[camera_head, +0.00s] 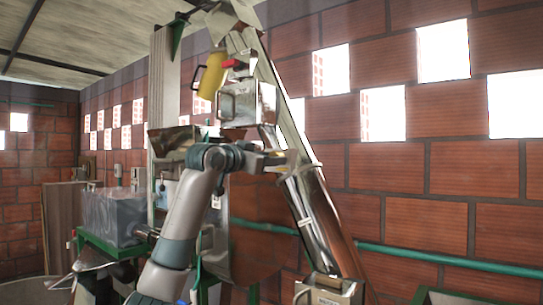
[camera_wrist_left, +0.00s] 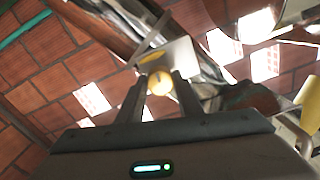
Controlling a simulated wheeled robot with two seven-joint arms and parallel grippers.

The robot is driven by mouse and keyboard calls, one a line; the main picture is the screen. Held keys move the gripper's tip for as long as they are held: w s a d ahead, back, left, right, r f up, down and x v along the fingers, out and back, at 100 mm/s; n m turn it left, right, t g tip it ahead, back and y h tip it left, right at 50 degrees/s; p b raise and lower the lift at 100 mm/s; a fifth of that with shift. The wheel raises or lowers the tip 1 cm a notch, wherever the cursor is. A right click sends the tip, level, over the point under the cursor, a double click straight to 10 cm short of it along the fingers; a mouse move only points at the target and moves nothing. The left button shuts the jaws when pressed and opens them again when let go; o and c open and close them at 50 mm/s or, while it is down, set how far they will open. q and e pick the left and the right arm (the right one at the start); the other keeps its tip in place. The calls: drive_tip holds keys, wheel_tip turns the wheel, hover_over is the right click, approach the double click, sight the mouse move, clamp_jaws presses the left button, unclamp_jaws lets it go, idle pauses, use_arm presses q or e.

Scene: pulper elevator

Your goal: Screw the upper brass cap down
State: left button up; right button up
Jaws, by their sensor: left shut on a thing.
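The brass cap (camera_wrist_left: 160,83) shows in the left wrist view as a small round yellow disc in front of a pale metal plate (camera_wrist_left: 168,58). My left gripper (camera_wrist_left: 160,91) has one finger on each side of the cap and is shut on it. In the head view my left gripper (camera_head: 284,161) reaches the side of the slanted metal elevator tube (camera_head: 316,212), about midway up. The cap cannot be made out there. Whether it is the upper cap, and how deep it is screwed, I cannot tell. My right gripper is in neither view.
A metal box (camera_head: 247,104) and a yellow cylinder (camera_head: 212,76) sit above my left gripper. A metal hopper (camera_head: 174,139) is to its left. A green pipe (camera_head: 440,257) runs along the brick wall behind. A grey box (camera_head: 113,215) stands at left.

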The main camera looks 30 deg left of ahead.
use_arm(q)
drive_tip(key=shift+w+f+m, duration=0.1)
drive_tip(key=shift+f+m, duration=0.15)
drive_tip(key=shift+m, duration=0.55)
drive_tip(key=shift+p, duration=0.3)
drive_tip(key=o, duration=0.8)
drive_tip(key=shift+o, duration=1.2)
drive_tip(key=shift+r, duration=0.15)
